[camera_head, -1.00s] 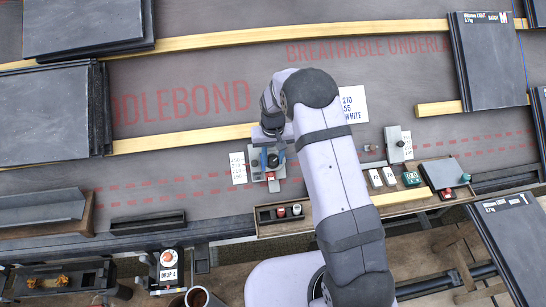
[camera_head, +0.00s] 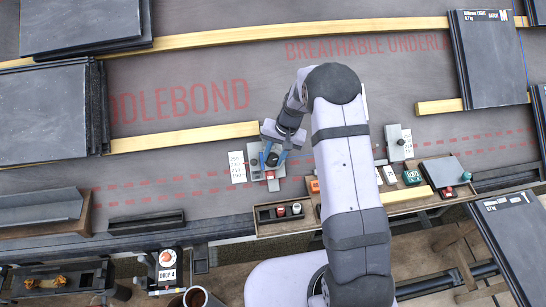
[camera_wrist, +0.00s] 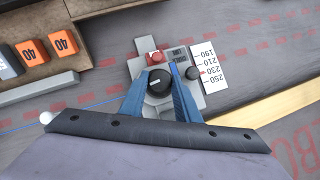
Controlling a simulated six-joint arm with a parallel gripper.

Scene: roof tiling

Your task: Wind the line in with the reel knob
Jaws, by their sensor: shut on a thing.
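The reel unit (camera_head: 262,176), a grey plate with small parts on it, sits on the dark underlay left of my arm. In the wrist view its round black reel knob (camera_wrist: 160,82) has a pale mark on top. My gripper (camera_head: 273,156) reaches down over it from above, and its blue fingers (camera_wrist: 163,74) are shut on the knob, one on each side. The thin blue line (camera_wrist: 90,107) runs left from near the knob in the wrist view. A red button (camera_wrist: 154,57) and a smaller black knob (camera_wrist: 193,73) are on the same unit.
A white number card (camera_wrist: 208,66) lies beside the unit. Orange blocks (camera_wrist: 34,52) sit in a wooden tray near it. A second grey unit (camera_head: 398,143) stands right of my arm. Wooden battens (camera_head: 185,137) and slate stacks (camera_head: 45,110) lie around. Open underlay (camera_head: 190,92) is behind.

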